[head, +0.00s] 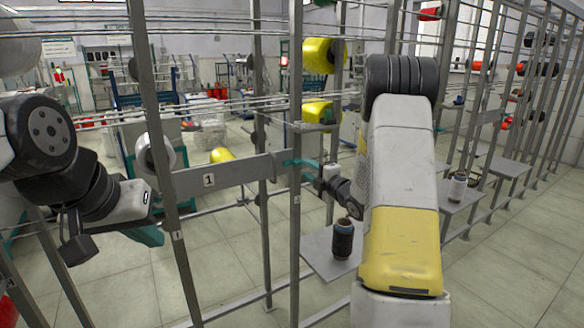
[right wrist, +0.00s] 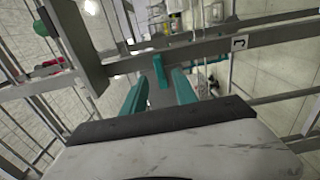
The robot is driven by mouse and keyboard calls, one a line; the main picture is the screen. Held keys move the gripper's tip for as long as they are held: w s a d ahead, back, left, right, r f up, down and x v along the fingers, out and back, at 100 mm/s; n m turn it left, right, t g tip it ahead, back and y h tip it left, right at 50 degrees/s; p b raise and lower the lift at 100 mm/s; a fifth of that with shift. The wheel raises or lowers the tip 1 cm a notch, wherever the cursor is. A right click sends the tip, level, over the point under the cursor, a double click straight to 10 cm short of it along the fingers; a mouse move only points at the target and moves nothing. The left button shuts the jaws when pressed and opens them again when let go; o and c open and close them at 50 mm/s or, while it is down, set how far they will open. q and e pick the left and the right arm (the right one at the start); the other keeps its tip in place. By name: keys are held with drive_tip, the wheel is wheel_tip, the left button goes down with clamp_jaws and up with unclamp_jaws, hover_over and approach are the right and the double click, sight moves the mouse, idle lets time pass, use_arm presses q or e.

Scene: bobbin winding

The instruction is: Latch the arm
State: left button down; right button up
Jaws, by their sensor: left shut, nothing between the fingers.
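The grey arm (head: 228,176), a flat bar with a "1" label, runs level between two uprights of the rack. In the right wrist view the bar (right wrist: 205,48) crosses the top, with a teal tab (right wrist: 160,70) sticking out toward me. My right gripper (head: 306,163) is at the bar's right end by an upright. In the wrist view its teal fingers (right wrist: 160,80) are open, with the tab between and just beyond their tips; contact cannot be told. My left gripper (head: 148,236) is shut and empty, low at the left, apart from the bar.
A dark bobbin (head: 343,238) stands on a small grey shelf (head: 318,252) below my right arm. Yellow bobbins (head: 318,55) hang on the rack behind. Metal uprights (head: 296,235) and thin rods surround both grippers. Tiled floor (head: 500,260) is clear at the right.

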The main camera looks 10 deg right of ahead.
drive_tip(key=v, duration=0.2)
drive_tip(key=shift+s+d, duration=0.1)
drive_tip(key=shift+s, duration=0.25)
drive_tip(key=s+r+m+g+h, duration=0.4)
drive_tip(key=s+r+m+h, duration=0.2)
drive_tip(key=s+r+m, duration=0.6)
drive_tip(key=s+a+f+m+g+y, duration=0.1)
drive_tip(key=s+a+m+g, duration=0.2)
drive_tip(key=s, duration=0.9)
drive_tip(key=s+a+f+m+g+y, duration=0.1)
drive_tip(key=s+a+m, duration=0.5)
drive_tip(key=s, duration=0.6)
drive_tip(key=f+g, duration=0.1)
drive_tip(key=g, duration=0.1)
drive_tip(key=shift+s+f+m+g, duration=0.3)
drive_tip(key=shift+g, duration=0.1)
drive_tip(key=shift+a, duration=0.15)
